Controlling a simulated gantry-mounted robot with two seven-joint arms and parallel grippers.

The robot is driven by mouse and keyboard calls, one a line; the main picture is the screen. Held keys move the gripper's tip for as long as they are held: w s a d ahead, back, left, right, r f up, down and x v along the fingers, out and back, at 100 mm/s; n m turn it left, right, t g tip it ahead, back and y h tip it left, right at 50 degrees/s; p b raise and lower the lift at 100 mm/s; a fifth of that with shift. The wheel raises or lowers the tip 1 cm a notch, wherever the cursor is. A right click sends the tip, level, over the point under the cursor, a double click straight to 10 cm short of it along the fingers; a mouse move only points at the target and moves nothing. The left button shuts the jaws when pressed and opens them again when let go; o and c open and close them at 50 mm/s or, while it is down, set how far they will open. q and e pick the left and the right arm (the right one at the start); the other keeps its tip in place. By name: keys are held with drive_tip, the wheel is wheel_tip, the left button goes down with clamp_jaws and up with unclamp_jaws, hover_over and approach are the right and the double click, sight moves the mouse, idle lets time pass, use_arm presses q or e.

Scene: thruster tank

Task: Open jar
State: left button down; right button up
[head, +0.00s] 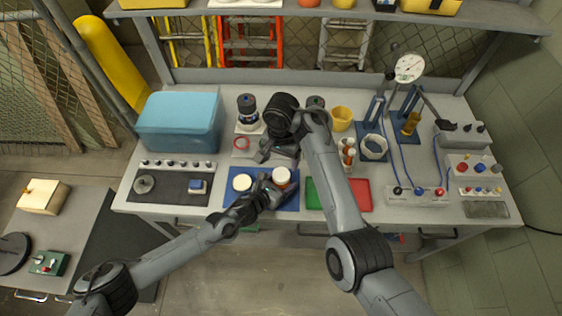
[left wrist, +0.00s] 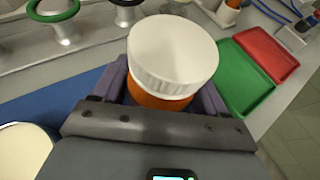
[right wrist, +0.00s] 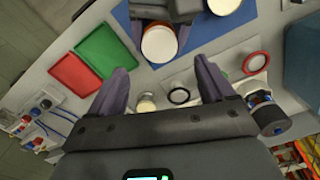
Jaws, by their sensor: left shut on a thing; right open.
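The jar has an orange body (left wrist: 160,101) and a ribbed white lid (left wrist: 172,52). The lid sits on top and the jar looks upright. It shows in the head view (head: 281,177) over the blue mat (head: 287,203). My left gripper (head: 268,188) is shut around the jar's body below the lid. My right gripper (head: 277,151) is open and empty, behind the jar in the head view. In the right wrist view the white lid (right wrist: 160,43) lies beyond and between my right gripper's spread fingers (right wrist: 160,80), apart from them. Whether the jar touches the mat is unclear.
A pale round disc (head: 242,182) is on the mat left of the jar. Green (head: 312,194) and red (head: 361,194) trays lie to the right. A blue box (head: 180,122) stands left. A yellow cup (head: 341,117) and several small bottles (head: 347,152) stand right of my right arm.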

sight(281, 174)
drive_tip(key=shift+f, duration=3.8)
drive_tip(key=shift+c, duration=0.5)
drive_tip(key=c, duration=1.1)
drive_tip(key=shift+o, duration=0.2)
drive_tip(key=n, duration=0.3)
drive_tip(key=o, duration=1.2)
drive_tip(key=shift+c, duration=0.2)
